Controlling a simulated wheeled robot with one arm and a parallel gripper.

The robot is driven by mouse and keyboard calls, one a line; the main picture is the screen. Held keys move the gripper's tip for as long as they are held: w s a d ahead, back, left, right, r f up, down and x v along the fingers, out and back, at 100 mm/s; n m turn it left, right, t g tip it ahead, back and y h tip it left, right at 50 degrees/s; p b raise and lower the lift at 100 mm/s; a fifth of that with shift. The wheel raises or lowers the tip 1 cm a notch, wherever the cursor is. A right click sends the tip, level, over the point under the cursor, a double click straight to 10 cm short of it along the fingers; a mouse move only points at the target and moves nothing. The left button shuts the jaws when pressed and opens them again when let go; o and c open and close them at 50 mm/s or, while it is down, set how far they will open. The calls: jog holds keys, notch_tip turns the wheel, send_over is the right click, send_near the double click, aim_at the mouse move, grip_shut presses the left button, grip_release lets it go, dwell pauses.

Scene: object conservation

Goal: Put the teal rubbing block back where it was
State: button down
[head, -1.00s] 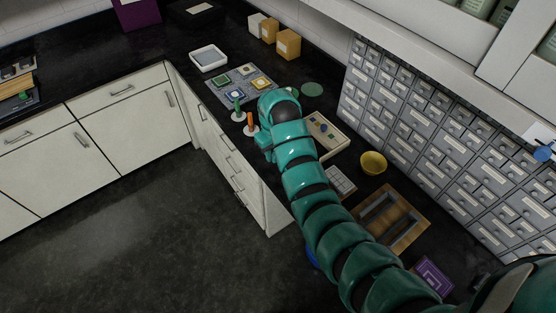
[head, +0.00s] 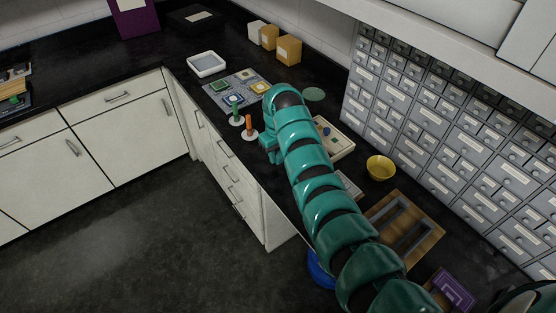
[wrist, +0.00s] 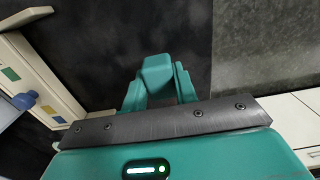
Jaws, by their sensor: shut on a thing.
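The teal rubbing block (wrist: 157,74) sits between the two teal fingers of my gripper (wrist: 158,88) in the wrist view. The gripper is shut on it, and dark counter and grey floor show beyond. In the head view my gripper (head: 268,145) is at the counter's front edge, just right of the orange-handled tool (head: 249,127). My arm hides most of it there, and I cannot make out the block in that view.
A shallow tray (head: 345,148) with small coloured pieces lies right of my gripper. A grey mat (head: 214,102) with coloured squares, a green-handled tool (head: 236,116) and a white dish (head: 206,65) are farther back. A yellow bowl (head: 381,168) and wooden frame (head: 428,243) stand right.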

aim_at(278, 160)
jog(key=shift+w+f, duration=0.15)
jog(key=shift+d+f, duration=0.1)
jog(key=shift+f, duration=0.1)
jog(key=shift+w+f+p, duration=0.1)
jog(key=shift+f+p, duration=0.35)
jog(key=shift+f, duration=1.1)
jog(key=shift+f, duration=0.2)
jog(key=c, duration=1.1)
grip_release()
jog(key=shift+r, duration=0.1)
